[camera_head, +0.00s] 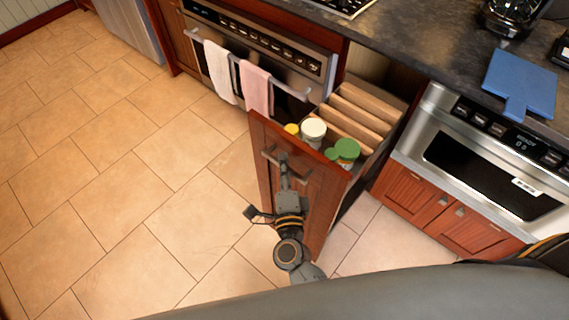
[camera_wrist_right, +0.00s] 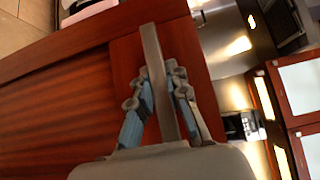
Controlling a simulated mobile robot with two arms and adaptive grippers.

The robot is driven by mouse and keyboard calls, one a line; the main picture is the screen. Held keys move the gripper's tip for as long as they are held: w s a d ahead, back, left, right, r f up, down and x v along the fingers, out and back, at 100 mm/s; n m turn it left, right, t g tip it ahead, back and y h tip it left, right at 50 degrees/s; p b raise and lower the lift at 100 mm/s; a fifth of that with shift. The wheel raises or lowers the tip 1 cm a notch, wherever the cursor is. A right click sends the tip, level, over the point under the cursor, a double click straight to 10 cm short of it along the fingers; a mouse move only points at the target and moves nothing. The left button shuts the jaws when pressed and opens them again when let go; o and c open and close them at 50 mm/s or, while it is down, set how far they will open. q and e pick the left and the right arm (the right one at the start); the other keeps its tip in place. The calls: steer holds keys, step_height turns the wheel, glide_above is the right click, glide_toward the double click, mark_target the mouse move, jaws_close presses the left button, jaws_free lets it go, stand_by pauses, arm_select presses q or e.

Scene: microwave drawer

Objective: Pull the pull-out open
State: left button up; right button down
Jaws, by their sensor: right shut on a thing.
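The pull-out (camera_head: 310,200) is a narrow red-brown wooden unit between the oven and the microwave drawer. It stands well out from the counter, with its wooden shelves and several jars showing. Its metal bar handle (camera_head: 270,157) is on the front panel, and it also shows in the right wrist view (camera_wrist_right: 158,75). My right gripper (camera_head: 284,170) is at the front panel. In the right wrist view its fingers (camera_wrist_right: 160,85) are on both sides of the bar, shut on it. My left gripper is not in view.
An oven (camera_head: 265,60) with a white towel (camera_head: 219,72) and a pink towel (camera_head: 256,88) is left of the pull-out. A steel microwave drawer (camera_head: 480,165) is to the right. A blue board (camera_head: 520,85) lies on the dark counter. Tiled floor to the left is clear.

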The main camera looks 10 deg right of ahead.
steer(key=shift+f, duration=0.1)
steer(key=c, duration=1.3)
jaws_free()
steer(key=s, duration=0.4)
steer(key=s+a, duration=0.1)
steer(key=s, duration=0.7)
steer(key=shift+a, duration=0.25)
